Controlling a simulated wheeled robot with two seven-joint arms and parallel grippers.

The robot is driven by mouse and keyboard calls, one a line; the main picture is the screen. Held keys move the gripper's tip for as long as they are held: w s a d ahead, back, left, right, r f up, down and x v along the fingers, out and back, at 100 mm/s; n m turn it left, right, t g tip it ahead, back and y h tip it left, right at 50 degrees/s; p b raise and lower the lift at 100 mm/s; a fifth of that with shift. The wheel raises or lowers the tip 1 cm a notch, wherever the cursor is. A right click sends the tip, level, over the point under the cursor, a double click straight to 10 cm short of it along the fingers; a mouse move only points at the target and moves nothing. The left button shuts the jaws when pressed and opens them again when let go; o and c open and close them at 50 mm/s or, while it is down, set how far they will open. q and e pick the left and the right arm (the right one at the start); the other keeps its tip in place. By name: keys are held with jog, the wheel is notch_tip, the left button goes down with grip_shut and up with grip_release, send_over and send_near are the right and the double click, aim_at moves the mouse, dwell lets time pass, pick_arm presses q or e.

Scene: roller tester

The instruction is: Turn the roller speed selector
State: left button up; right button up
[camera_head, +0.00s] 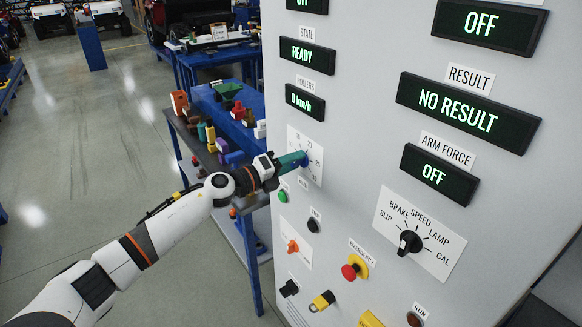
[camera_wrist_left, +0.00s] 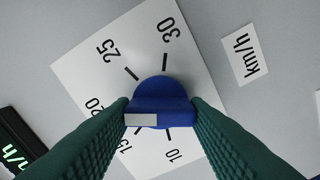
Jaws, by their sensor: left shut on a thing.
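The roller speed selector is a blue knob (camera_wrist_left: 160,103) on a white dial plate (camera_wrist_left: 110,48) marked 10 to 30, beside a km/h label (camera_wrist_left: 244,54). A pale stripe lies on the left part of the knob's grip bar. My left gripper (camera_wrist_left: 160,118) has its green ridged fingers on both sides of the knob, shut on it. In the head view the left gripper (camera_head: 299,160) reaches the dial plate (camera_head: 316,165) from the left and mostly hides the knob. The fingers cover part of the scale. The right gripper is not seen.
The displays read READY (camera_head: 307,55) and 0 km/h (camera_head: 305,101). A cluttered workbench (camera_head: 238,205) stands left of the panel.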

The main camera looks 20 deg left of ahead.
pick_arm(q)
jog(key=m+b, duration=0.4)
jog(key=m, duration=0.4)
jog(key=shift+d+f+m, duration=0.1)
jog(key=shift+m, duration=0.3)
dwell(0.4)
jog(key=o, duration=1)
jog(key=shift+s, duration=0.1)
jog(key=b+v, duration=0.4)
jog(key=v, duration=0.8)
